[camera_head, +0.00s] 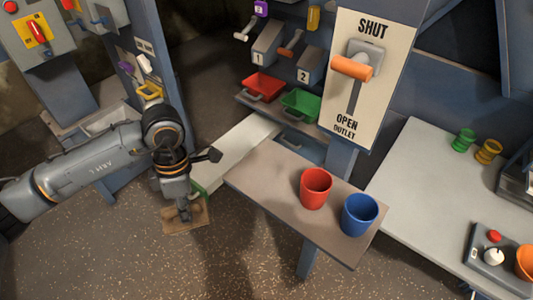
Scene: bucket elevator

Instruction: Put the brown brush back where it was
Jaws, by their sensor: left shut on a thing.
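My left arm reaches in from the left, and its gripper (184,214) points down beside the left end of the grey-brown table. It is shut on a flat brown thing (200,215), which I take to be the brown brush. The gripper covers the middle of the brush, and its bristles cannot be made out. The brush is seen against the speckled floor; its height above it is hard to tell. My right gripper is out of view.
A red cup (315,187) and a blue cup (359,214) stand on the small table (265,180). A white chute (235,150) lies behind it. Red (263,87) and green (300,104) trays sit below numbered dispensers. An orange-handled SHUT/OPEN lever (351,67) stands behind the table.

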